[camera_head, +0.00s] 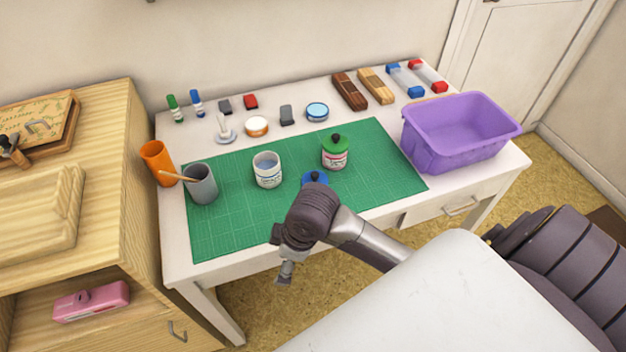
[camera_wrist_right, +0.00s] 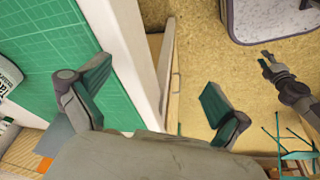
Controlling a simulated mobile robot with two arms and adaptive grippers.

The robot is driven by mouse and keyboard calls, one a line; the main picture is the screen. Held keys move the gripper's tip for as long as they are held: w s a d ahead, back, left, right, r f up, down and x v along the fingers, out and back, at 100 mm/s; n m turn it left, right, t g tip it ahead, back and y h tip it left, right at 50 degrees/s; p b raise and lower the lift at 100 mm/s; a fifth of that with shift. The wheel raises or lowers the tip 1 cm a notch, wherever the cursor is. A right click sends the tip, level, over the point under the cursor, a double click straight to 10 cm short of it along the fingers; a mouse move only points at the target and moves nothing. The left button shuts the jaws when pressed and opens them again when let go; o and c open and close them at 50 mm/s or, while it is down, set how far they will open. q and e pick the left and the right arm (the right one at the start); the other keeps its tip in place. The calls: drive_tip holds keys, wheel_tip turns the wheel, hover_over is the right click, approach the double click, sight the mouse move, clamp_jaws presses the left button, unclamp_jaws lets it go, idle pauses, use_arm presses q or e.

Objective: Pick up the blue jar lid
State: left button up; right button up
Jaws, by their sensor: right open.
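The blue jar lid (camera_head: 314,179) lies on the green cutting mat (camera_head: 225,228) near its front edge, with a dark knob on top. My right arm partly hides it in the head view. An open white jar (camera_head: 267,171) stands left of the lid. My right gripper (camera_head: 284,270) hangs in front of the lid, by the table's front edge. In the right wrist view my right gripper (camera_wrist_right: 155,85) is open and empty, with the table edge between its fingers; the lid is not visible there. A dark gripper, seemingly my left (camera_wrist_right: 268,66), shows small at right.
A jar with a green lid (camera_head: 335,152) stands behind the blue lid. A grey cup (camera_head: 201,186) and orange cup (camera_head: 157,163) stand at left. A purple bin (camera_head: 460,132) is at right. Stamps and inkpads line the back. The front left of the mat is clear.

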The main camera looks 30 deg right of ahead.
drive_tip(key=w+d+r+n, duration=0.1)
drive_tip(key=w+d, duration=0.1)
drive_tip(key=w, duration=0.1)
drive_tip(key=w+d+r+n+h, duration=0.1)
drive_tip(key=w+d+r, duration=0.1)
drive_tip(key=w, duration=0.1)
drive_tip(key=w+d+r+n+g, duration=0.1)
drive_tip(key=w+d+n, duration=0.1)
drive_tip(key=w, duration=0.1)
drive_tip(key=shift+d+r+h, duration=0.15)
drive_tip(key=shift+r+h, duration=0.15)
drive_tip(key=shift+r, duration=0.05)
drive_tip(key=w+d+r+n+g, duration=0.1)
drive_tip(key=w+d+r, duration=0.35)
drive_tip(key=d, duration=0.25)
wheel_tip(320, 180, up, 5)
hover_over(316, 175)
drive_tip(key=shift+h, duration=0.4)
drive_tip(key=f, duration=0.7)
drive_tip(key=shift+w+f, duration=0.2)
drive_tip(key=shift+f, duration=2.9)
drive_tip(key=shift+s, duration=0.1)
drive_tip(key=c, duration=1.3)
drive_tip(key=shift+c, duration=1.4)
drive_tip(key=shift+s+f+g, duration=0.1)
drive_tip(key=shift+s+g, duration=0.05)
drive_tip(key=shift+g, duration=0.15)
drive_tip(key=shift+c, duration=1.2)
